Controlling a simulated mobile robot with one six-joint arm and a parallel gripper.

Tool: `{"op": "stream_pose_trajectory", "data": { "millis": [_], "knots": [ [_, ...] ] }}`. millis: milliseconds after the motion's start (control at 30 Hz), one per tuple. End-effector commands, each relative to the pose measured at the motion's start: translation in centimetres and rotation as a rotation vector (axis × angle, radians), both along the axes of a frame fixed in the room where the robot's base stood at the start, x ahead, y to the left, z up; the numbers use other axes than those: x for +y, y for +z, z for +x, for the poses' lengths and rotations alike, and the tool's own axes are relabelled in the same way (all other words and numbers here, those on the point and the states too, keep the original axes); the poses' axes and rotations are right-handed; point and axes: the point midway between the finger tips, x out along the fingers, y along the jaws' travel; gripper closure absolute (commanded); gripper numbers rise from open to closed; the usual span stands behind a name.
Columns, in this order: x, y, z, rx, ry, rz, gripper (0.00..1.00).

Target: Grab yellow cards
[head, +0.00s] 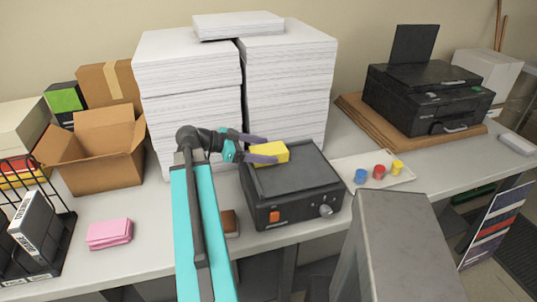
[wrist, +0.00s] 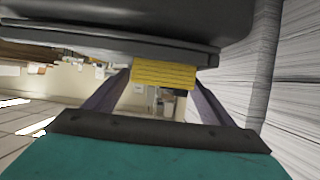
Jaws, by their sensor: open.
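The yellow cards (head: 270,153) form a small stack at the left rear of the dark laminator's top (head: 306,172). My gripper (head: 268,150) reaches in from the left, with one purple finger on the far side of the stack and one on the near side. The wrist view shows the ruled edge of the yellow cards (wrist: 165,75) between the two open fingers (wrist: 166,84). Whether either finger touches the cards cannot be told. The underside of the stack is hidden.
Tall white paper stacks (head: 190,75) stand close behind my gripper. Pink cards (head: 109,234) and an open cardboard box (head: 100,160) are at left. A tray (head: 405,178) with blue, red and yellow pieces lies right of the laminator. A black printer (head: 425,95) stands farther right.

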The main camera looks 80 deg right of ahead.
Motion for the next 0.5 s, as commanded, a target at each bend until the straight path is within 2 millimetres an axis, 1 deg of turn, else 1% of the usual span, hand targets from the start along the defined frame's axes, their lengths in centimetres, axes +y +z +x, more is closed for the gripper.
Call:
{"op": "stream_pose_trajectory", "data": {
  "millis": [33,267,300,367,500],
  "knots": [
    [0.01,0.01,0.02,0.0,0.0,0.0,0.27],
    [0.01,0.01,0.04,0.0,0.0,0.0,0.66],
    [0.01,0.01,0.05,0.0,0.0,0.0,0.72],
    [0.01,0.07,0.04,0.001,0.001,-0.001,0.8],
    [0.0,0.06,0.05,0.001,0.001,-0.001,0.8]
  ]
}}
